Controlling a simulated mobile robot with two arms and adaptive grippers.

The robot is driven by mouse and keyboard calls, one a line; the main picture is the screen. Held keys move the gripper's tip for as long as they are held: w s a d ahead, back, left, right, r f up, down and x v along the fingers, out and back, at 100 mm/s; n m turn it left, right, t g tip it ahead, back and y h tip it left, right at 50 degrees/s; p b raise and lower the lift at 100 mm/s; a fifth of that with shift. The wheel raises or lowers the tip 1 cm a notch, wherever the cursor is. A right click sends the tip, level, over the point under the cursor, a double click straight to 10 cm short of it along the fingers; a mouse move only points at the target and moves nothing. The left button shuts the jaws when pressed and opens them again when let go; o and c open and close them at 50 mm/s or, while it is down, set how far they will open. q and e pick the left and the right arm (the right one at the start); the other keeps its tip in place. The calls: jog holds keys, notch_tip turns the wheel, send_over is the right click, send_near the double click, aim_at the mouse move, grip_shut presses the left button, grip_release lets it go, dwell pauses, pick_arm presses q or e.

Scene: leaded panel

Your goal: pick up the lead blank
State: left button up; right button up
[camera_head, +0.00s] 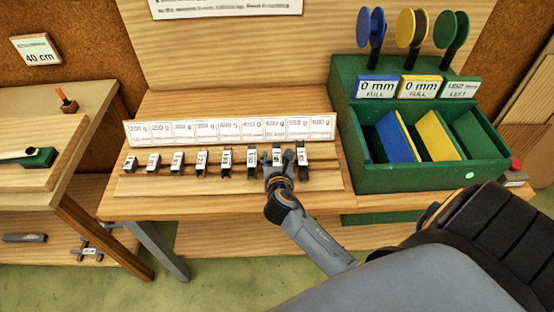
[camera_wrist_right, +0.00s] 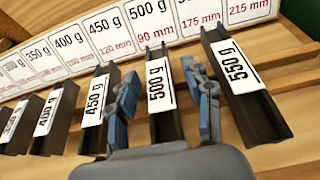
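Several dark lead blanks with white weight labels stand in a row on a wooden rack (camera_head: 150,182). My right gripper (camera_head: 279,166) is over the right end of the row. In the right wrist view, my right gripper (camera_wrist_right: 162,88) is open, its blue-padded fingers on either side of the lead blank labelled 500 g (camera_wrist_right: 163,110). Gaps show between the fingers and this blank. The 450 g blank (camera_wrist_right: 95,118) is left of the left finger. The 550 g blank (camera_wrist_right: 246,90) is close beside the right finger. My left gripper is out of view.
A strip of weight cards (camera_head: 230,130) stands behind the row. A green bin (camera_head: 425,180) with blue, yellow and green compartments is at right, with spools (camera_head: 410,28) above it. Another wooden table (camera_head: 60,110) stands at left, with a gap between.

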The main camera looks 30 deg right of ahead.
grip_shut()
jog(key=shift+r, duration=0.1)
